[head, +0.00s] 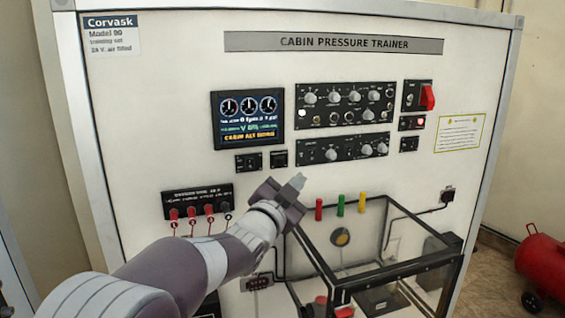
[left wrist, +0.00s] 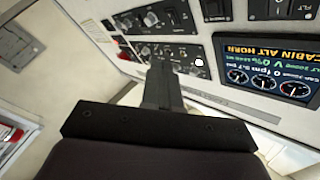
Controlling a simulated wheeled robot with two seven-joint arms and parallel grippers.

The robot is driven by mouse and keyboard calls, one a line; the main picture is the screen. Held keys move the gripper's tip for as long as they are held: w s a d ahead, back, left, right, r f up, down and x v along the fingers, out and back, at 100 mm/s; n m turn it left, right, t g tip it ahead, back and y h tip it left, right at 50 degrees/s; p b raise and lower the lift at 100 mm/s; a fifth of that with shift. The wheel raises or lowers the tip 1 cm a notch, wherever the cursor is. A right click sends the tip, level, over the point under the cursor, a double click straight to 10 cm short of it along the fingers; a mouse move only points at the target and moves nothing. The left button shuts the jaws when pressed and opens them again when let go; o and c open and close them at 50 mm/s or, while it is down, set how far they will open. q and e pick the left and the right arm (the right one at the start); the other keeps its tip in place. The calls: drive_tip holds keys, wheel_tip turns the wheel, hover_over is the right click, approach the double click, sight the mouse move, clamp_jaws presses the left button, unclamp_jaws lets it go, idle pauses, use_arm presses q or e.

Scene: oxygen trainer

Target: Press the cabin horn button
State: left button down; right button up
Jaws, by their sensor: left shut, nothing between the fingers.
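The cabin pressure trainer panel (head: 200,70) stands upright before me. Its display (head: 248,118) shows an orange "CABIN ALT HORN" line; it also appears upside down in the left wrist view (left wrist: 268,66). Two small black panels, a left one (head: 249,162) and a right one (head: 279,159), sit just below the display. Their labels are too small to read, so I cannot tell which control is the horn button. My left gripper (head: 298,181) is shut and empty, below and right of the right small panel. Its closed fingers also show in the left wrist view (left wrist: 163,85). My right gripper is out of view.
Black knob panels (head: 343,148) lie right of the display. A red switch (head: 428,97) is farther right. A dark-framed clear box (head: 375,272) juts out below, with red, green and yellow posts (head: 341,205) behind it. A connector strip (head: 197,202) sits at left.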

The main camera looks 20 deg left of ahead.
sight(280, 162)
use_arm(q)
drive_tip(key=shift+w+a+p, duration=0.85)
drive_tip(key=shift+w+p, duration=0.05)
drive_tip(key=shift+w, duration=0.35)
drive_tip(key=shift+w+a+p, duration=0.8)
drive_tip(key=shift+w+p, duration=0.1)
drive_tip(key=shift+w, duration=0.35)
drive_tip(key=shift+w+a+p, duration=0.85)
drive_tip(key=shift+w+p, duration=0.05)
drive_tip(key=shift+w, duration=0.35)
drive_tip(key=shift+f, duration=0.1)
drive_tip(key=shift+w+a, duration=0.25)
drive_tip(key=shift+w, duration=0.1)
